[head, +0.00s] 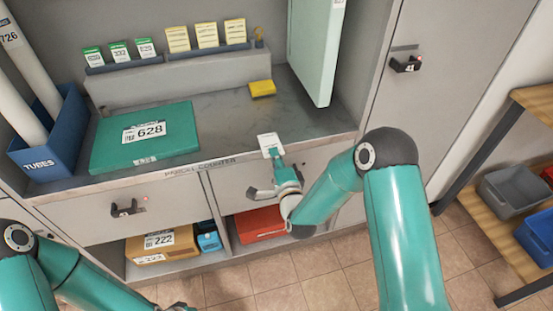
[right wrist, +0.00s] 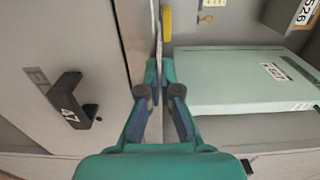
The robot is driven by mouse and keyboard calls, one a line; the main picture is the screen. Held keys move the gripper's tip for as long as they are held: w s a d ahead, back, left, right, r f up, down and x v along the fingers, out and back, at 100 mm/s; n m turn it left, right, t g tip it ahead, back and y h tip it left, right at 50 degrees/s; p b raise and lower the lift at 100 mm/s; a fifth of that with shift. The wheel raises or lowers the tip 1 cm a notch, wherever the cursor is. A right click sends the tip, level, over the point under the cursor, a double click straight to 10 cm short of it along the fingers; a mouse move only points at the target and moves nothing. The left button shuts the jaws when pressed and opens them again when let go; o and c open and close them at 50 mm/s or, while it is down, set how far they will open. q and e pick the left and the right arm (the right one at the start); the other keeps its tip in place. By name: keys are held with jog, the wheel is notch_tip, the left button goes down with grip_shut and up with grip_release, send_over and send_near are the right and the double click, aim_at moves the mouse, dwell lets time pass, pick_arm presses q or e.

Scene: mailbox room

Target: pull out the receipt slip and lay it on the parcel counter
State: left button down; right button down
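A small white slip (head: 270,145) with print on it stands at the fingertips of my right gripper (head: 277,164), over the front edge of the parcel counter (head: 225,140). In the right wrist view the slip (right wrist: 158,35) shows nearly edge-on between the close-set fingertips (right wrist: 160,75), and the gripper is shut on it. Whether the slip touches the counter is hard to tell. My left gripper (head: 180,306) is cut off at the bottom edge of the head view, below the counter; its finger state cannot be made out.
A teal parcel (head: 170,150) marked 628 lies on the counter's left half. A yellow block (head: 262,88) lies behind the slip. A pale green panel (head: 315,50) stands at the back right. A blue tube bin (head: 50,145) is at left.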

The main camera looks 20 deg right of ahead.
jog(key=c, duration=1.2)
grip_release()
jog(key=shift+c, duration=0.2)
jog(key=shift+s, duration=0.1)
jog(key=s+b, duration=0.4)
jog(key=s, duration=0.6)
dwell(0.3)
dwell(0.5)
